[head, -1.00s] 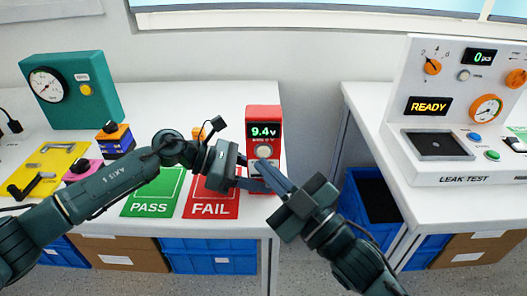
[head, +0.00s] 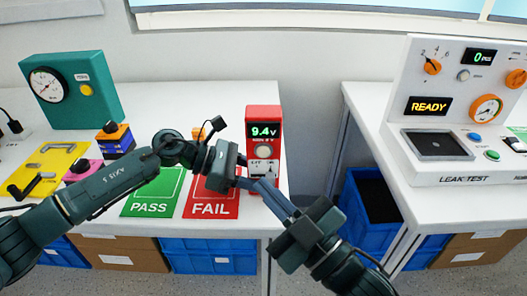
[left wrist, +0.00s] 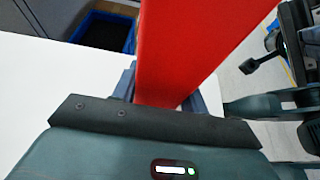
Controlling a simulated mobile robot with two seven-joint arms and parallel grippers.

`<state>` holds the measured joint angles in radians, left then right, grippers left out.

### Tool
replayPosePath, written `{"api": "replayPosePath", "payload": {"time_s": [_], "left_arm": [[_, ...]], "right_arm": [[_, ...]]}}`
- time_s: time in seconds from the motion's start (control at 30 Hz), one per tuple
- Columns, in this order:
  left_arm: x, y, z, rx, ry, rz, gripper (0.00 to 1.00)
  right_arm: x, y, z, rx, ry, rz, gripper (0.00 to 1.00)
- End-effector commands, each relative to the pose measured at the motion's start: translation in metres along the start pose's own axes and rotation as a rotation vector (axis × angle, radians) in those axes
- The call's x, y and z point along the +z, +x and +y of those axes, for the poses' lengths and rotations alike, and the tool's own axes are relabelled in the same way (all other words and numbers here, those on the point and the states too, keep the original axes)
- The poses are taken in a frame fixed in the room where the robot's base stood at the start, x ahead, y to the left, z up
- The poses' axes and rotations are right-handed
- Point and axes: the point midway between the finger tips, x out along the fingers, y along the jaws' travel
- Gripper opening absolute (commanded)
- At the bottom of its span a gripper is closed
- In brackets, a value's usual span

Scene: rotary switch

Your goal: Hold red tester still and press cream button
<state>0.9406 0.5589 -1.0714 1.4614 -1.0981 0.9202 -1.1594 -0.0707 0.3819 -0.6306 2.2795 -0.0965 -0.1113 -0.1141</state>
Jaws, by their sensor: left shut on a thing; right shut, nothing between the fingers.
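The red tester (head: 263,118) stands upright at the front right corner of the left table, its display reading 9.4V. It fills the upper middle of the left wrist view (left wrist: 185,45). The round cream button (head: 263,152) is on its front, below the display, and is uncovered. My left gripper (head: 245,182) is shut on the lower part of the tester; its fingers lie along both sides in the left wrist view (left wrist: 160,98). My right gripper (head: 259,182) is shut and empty, its tips in front of the tester's lower face, below the button. I cannot tell whether they touch the tester.
The green PASS card (head: 152,195) and red FAIL card (head: 211,196) lie left of the tester. A teal gauge box (head: 72,92) stands at the back left. A gap with a blue bin (head: 371,215) separates the right table, which holds the leak test machine (head: 440,178).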

Motion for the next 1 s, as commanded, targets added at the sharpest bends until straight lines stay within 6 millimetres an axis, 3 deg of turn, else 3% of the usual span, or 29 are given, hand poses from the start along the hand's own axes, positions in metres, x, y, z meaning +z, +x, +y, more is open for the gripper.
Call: {"api": "replayPosePath", "payload": {"time_s": [0.17, 0.2, 0.5, 0.77, 1.0], "left_arm": [[-0.001, 0.001, -0.001, -0.002, -0.001, 0.001, 0.2], [-0.001, 0.001, -0.001, -0.002, -0.001, 0.001, 0.44], [0.0, 0.0, 0.0, -0.001, 0.0, 0.0, 0.69], [0.0, -0.001, 0.0, 0.0, 0.0, 0.0, 0.69], [-0.001, -0.034, 0.001, 0.004, 0.0, 0.001, 0.69]], "right_arm": [[0.0, 0.0, 0.0, 0.0, 0.0, 0.0, 0.0], [0.0, 0.0, 0.0, 0.0, 0.0, 0.0, 0.0], [0.0, 0.0, 0.0, 0.0, 0.0, 0.0, 0.0], [0.0, 0.0, 0.0, 0.0, 0.0, 0.0, 0.0], [0.0, 0.0, 0.0, 0.0, 0.0, 0.0, 0.0]]}}
